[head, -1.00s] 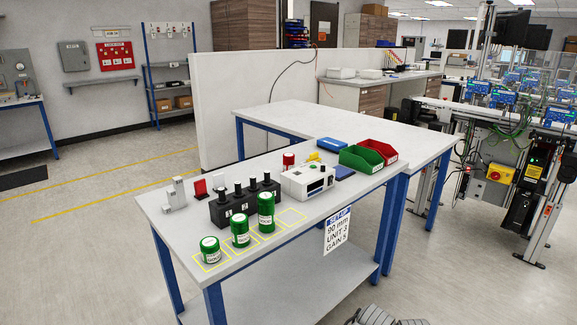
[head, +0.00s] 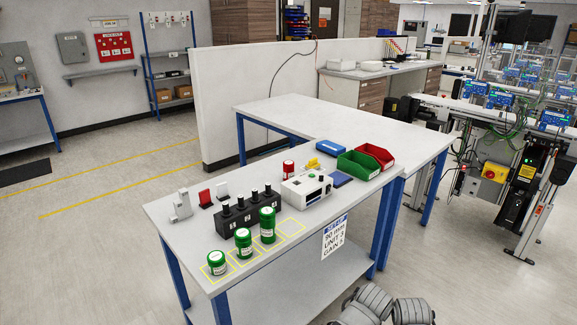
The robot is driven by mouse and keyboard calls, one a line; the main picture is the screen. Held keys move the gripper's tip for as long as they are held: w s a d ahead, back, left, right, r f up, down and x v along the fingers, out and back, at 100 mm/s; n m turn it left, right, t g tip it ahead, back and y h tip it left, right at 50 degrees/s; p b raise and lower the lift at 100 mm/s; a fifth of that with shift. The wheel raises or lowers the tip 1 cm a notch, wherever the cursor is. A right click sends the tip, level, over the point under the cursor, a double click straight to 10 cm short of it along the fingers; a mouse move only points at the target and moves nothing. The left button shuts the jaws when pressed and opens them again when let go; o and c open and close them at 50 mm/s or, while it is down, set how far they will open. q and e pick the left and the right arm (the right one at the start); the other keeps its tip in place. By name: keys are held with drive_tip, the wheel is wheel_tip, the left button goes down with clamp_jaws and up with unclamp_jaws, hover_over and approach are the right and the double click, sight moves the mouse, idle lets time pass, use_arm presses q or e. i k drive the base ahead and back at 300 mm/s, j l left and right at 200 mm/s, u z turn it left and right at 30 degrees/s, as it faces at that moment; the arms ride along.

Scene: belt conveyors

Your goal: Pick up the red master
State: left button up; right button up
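The red master (head: 288,168) is a small red cylinder with a white band. It stands upright toward the back of the near workbench (head: 185,240), left of a white instrument box and behind the black block. Three green cylinders of rising height, short (head: 217,262), middle (head: 243,242) and tall (head: 267,225), stand in yellow outlined squares along the front edge. Grey rounded parts of my own arm show at the bottom edge; neither gripper's fingers are in view.
A black block with several knobs (head: 234,222), the white instrument box (head: 306,189), a green bin (head: 359,164) and a red bin (head: 376,154) crowd the bench. A grey stand (head: 181,205) is at its left. A setup sign (head: 335,238) hangs in front.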

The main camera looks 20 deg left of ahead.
sight(287, 165)
drive_tip(key=i+l+u, duration=0.15)
drive_tip(key=i, duration=0.3)
drive_tip(key=i+l+u, duration=0.2)
drive_tip(key=i+l, duration=0.15)
drive_tip(key=i, duration=0.1)
